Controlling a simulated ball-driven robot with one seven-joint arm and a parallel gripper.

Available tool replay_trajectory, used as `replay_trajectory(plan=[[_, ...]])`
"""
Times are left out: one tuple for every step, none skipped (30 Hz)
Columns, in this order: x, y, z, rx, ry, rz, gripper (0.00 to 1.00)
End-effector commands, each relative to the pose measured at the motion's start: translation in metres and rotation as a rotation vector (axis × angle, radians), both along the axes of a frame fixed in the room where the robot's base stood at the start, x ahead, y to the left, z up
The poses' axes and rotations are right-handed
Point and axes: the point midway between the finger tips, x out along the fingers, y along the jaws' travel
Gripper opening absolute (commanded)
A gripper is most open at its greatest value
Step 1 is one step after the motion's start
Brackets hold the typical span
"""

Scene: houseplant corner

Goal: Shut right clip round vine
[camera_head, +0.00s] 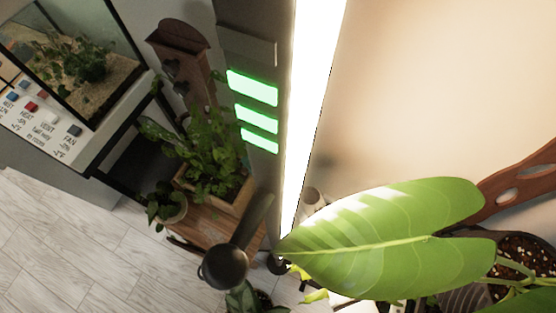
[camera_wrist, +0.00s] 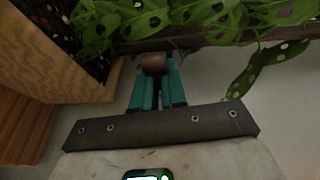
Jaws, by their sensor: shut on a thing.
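In the wrist view my gripper (camera_wrist: 156,76) has its two teal fingers close together on a small brown rounded piece (camera_wrist: 154,63). This piece may be the clip, but its jaws and their state cannot be made out. Green leaves with holes (camera_wrist: 200,14), seemingly the vine, hang just beyond the fingertips along the top. A single leaf (camera_wrist: 250,72) hangs lower at the right. I cannot tell whether a stem lies inside the brown piece. My gripper and the clip cannot be made out in the head view.
A pale wooden planter (camera_wrist: 50,60) stands close at the left of the fingers. A dark brown bar (camera_wrist: 285,34) crosses the upper right. In the head view a large leaf (camera_head: 390,235) covers the lower right; a bright light strip (camera_head: 313,80) stands mid-picture beside a planted box (camera_head: 235,193).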

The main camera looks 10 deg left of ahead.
Motion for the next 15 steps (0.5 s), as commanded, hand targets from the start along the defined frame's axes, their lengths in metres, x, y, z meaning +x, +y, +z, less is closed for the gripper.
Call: replay_trajectory(plan=[[-0.0115, 0.0108, -0.0044, 0.002, 0.006, 0.004, 0.00], [-0.0121, 0.0114, -0.0039, 0.003, 0.005, -0.010, 0.00], [-0.0130, 0.0119, -0.0038, 0.003, 0.005, -0.027, 0.00], [-0.0138, 0.0122, -0.0035, 0.003, 0.004, -0.038, 0.00], [-0.0144, 0.0125, -0.0031, 0.004, 0.005, -0.047, 0.00], [-0.0154, 0.0128, -0.0030, 0.004, 0.006, -0.056, 0.00], [-0.0158, 0.0129, -0.0029, 0.004, 0.006, -0.062, 0.00], [-0.0161, 0.0128, -0.0028, 0.004, 0.007, -0.067, 0.00], [-0.0163, 0.0129, -0.0024, 0.004, 0.007, -0.071, 0.00], [-0.0164, 0.0129, -0.0021, 0.004, 0.007, -0.073, 0.00], [-0.0164, 0.0129, -0.0020, 0.005, 0.008, -0.074, 0.00], [-0.0165, 0.0128, -0.0020, 0.005, 0.008, -0.074, 0.00], [-0.0166, 0.0127, -0.0020, 0.005, 0.008, -0.074, 0.00], [-0.0167, 0.0127, -0.0020, 0.005, 0.008, -0.073, 0.00], [-0.0169, 0.0127, -0.0021, 0.005, 0.008, -0.073, 0.00]])
